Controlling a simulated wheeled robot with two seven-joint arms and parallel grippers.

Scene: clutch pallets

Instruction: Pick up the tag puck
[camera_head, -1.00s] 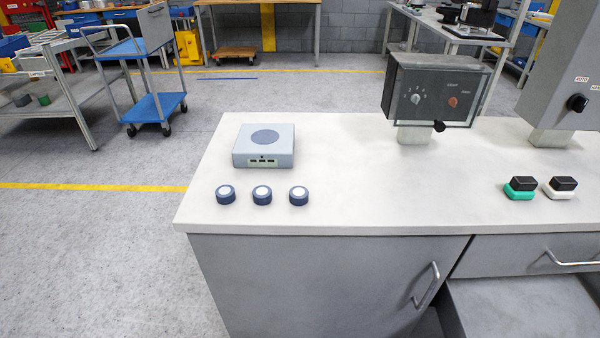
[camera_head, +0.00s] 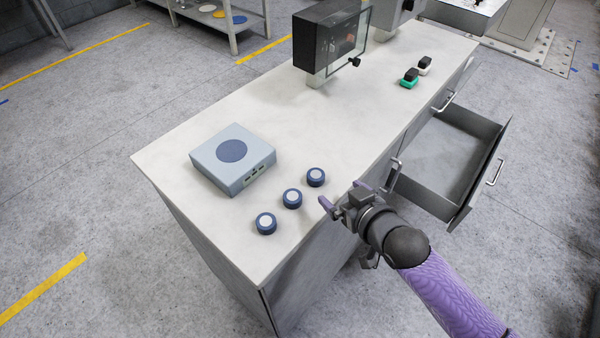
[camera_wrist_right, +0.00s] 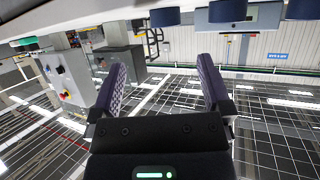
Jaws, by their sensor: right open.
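Three round dark blue pucks with pale tops stand in a row on the white worktop: a near puck (camera_head: 265,223), a middle puck (camera_head: 292,198) and a far puck (camera_head: 316,177). I cannot tell which is the tag puck. My right gripper (camera_head: 342,197) is open and empty at the worktop's front edge, to the right of the row and apart from the pucks. In the right wrist view the open fingers (camera_wrist_right: 162,68) have nothing between them, and dark blue pucks (camera_wrist_right: 165,17) show at the top edge. My left gripper is not in view.
A grey box with a round blue pad (camera_head: 232,151) stands behind the pucks. A dark control box (camera_head: 330,38) and green and white based black buttons (camera_head: 410,78) are farther along the worktop (camera_head: 230,80). An open drawer (camera_head: 455,165) juts out beyond my right arm.

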